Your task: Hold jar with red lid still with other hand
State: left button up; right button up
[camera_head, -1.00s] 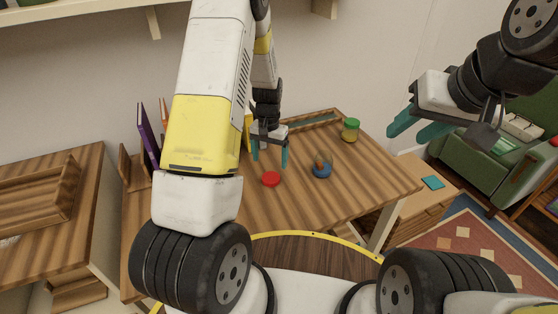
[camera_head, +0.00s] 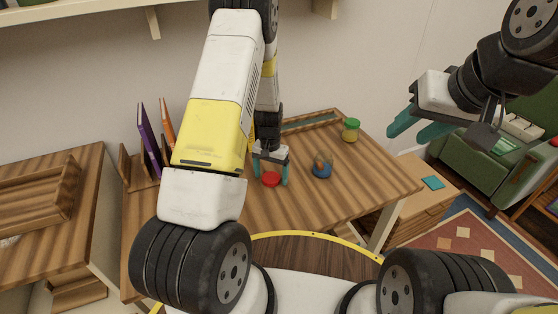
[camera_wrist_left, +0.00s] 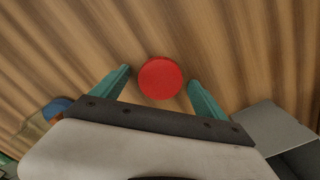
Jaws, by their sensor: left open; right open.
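The jar with the red lid (camera_head: 271,180) stands on the wooden table (camera_head: 300,208); in the left wrist view its round red lid (camera_wrist_left: 160,78) shows from above and hides the jar's body. My left gripper (camera_head: 271,180) is open around the jar, with one teal finger on each side. In the left wrist view the left gripper (camera_wrist_left: 161,82) has its fingertips either side of the lid, with visible gaps. My right gripper (camera_head: 408,125) is open and empty, raised in the air at the right, away from the table.
A blue jar-like object (camera_head: 322,170) stands right of the red-lidded jar. A jar with a green lid (camera_head: 351,130) is at the table's back right. A purple book (camera_head: 149,137) stands in a rack at the left. The table's front is clear.

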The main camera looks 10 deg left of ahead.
aim_at(272, 180)
pick_arm(q)
jog(key=shift+c, duration=0.4)
jog(key=c, duration=1.5)
jog(key=shift+o, duration=0.2)
jog(key=shift+r, duration=0.6)
jog(key=shift+s+d+r, duration=0.15)
jog(key=shift+s+r, duration=0.15)
jog(key=shift+r, duration=0.35)
jog(key=shift+s+d+r, duration=0.1)
jog(key=shift+s+r, duration=0.15)
jog(key=shift+r, duration=0.35)
jog(key=s+d, duration=0.1)
jog(key=s, duration=0.3)
jog(key=s+d+r, duration=0.1)
jog(key=s+d, duration=0.1)
jog(key=s, duration=0.3)
jog(key=s+d, duration=0.2)
jog(key=s, duration=0.2)
jog(key=shift+s+d+r, duration=0.15)
jog(key=shift+s+r, duration=0.05)
jog(key=shift+s, duration=0.2)
